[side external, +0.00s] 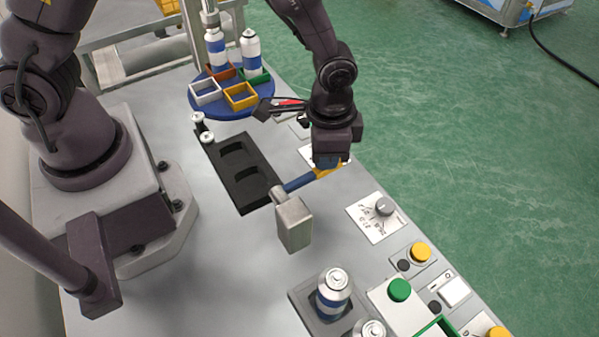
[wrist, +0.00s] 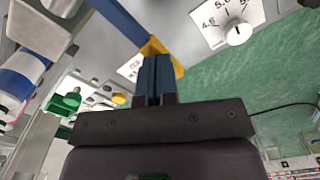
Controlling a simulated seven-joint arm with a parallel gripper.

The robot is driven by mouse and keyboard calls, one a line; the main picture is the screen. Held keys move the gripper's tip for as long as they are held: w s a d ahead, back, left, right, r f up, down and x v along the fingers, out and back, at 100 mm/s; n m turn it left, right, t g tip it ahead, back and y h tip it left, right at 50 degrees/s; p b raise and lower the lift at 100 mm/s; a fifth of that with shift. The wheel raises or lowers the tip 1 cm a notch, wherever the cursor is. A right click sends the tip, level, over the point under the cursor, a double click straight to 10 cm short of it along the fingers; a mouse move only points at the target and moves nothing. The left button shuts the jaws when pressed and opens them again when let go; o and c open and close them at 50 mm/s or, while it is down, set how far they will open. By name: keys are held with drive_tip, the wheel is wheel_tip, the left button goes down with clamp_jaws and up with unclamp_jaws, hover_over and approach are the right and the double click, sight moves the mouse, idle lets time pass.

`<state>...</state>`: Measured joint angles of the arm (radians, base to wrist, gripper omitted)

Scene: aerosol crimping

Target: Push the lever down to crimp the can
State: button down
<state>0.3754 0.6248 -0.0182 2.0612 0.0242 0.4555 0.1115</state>
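The lever (side external: 299,184) is a blue bar with a yellow end (side external: 320,174), reaching out from a grey metal block (side external: 293,224). In the wrist view the blue bar (wrist: 120,17) leads to the yellow end (wrist: 158,46). My gripper (side external: 328,163) is at the yellow end. Its two blue fingers (wrist: 157,62) are side by side, shut, with the tips against or very near the yellow part; contact is hard to tell. A white and blue can (side external: 333,293) stands upright in a grey holder (side external: 303,296) at the front.
A blue round table (side external: 200,105) at the back carries coloured trays and two cans (side external: 252,52). A black rack (side external: 245,187) lies left of the lever. A dial (side external: 384,207), a yellow button (side external: 420,252) and a green button (side external: 399,290) line the right edge.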

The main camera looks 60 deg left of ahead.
drive_tip(key=shift+s+f, duration=0.1)
drive_tip(key=shift+f, duration=1)
drive_tip(key=shift+r, duration=0.1)
wheel_tip(320, 180, up, 15)
idle(1.8)
drive_tip(key=s+a+r+n+t, duration=0.5)
drive_tip(key=s+a+r+n, duration=0.1)
drive_tip(key=s+a+r, duration=0.7)
drive_tip(key=shift+a+t, duration=0.25)
drive_tip(key=shift+t, duration=0.05)
